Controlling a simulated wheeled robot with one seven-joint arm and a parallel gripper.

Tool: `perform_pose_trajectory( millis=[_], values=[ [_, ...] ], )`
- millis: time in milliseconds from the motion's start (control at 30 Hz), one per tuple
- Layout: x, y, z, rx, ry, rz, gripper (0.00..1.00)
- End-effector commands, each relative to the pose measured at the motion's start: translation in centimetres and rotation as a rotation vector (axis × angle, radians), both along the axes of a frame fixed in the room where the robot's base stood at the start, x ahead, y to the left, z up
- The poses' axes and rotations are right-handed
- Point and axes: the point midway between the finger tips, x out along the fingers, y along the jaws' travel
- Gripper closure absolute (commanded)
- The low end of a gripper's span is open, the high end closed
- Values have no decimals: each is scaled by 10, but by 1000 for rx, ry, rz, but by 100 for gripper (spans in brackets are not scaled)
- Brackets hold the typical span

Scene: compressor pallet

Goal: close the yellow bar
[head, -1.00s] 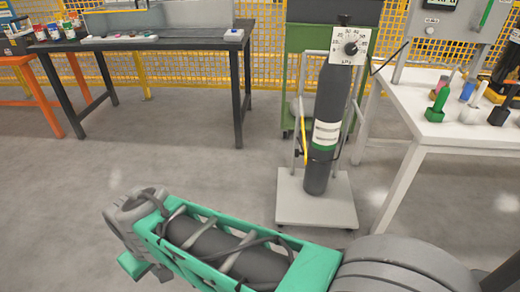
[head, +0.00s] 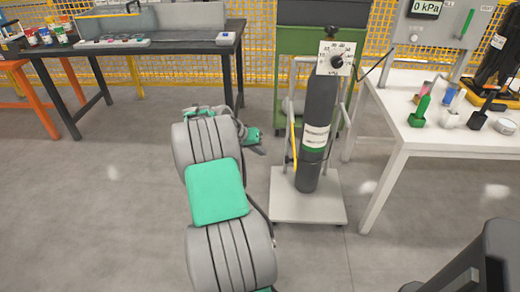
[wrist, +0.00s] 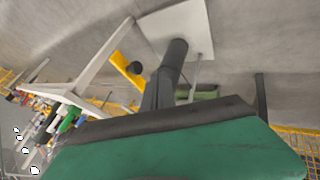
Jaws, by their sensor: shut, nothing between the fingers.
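The yellow bar (head: 294,148) runs nearly upright along the left post of the gas bottle's cart. In the wrist view the yellow bar (wrist: 121,62) stands out beside the dark bottle, with a round black end. The grey gas bottle (head: 317,120) stands upright on the cart's pale base plate (head: 305,208); the bottle also shows in the wrist view (wrist: 174,58). My gripper (head: 262,151) is shut and empty, left of the bar and apart from it in the picture. My arm partly hides it. Its green body fills the bottom of the wrist view.
A white table (head: 400,146) with small coloured items stands close on the cart's right. A dark table (head: 160,50) stands at the back left. A green cabinet (head: 290,42) is behind the bottle. The floor left of the cart is clear.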

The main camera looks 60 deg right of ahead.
Motion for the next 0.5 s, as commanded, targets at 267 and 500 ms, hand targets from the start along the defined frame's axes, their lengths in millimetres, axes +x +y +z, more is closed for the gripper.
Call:
perform_pose_trajectory(
  millis=[267, 500],
  values=[
    [-17, -33, -52, 1, -1, 0, 100],
    [-48, -46, -47, 1, -2, 1, 100]
  ],
)
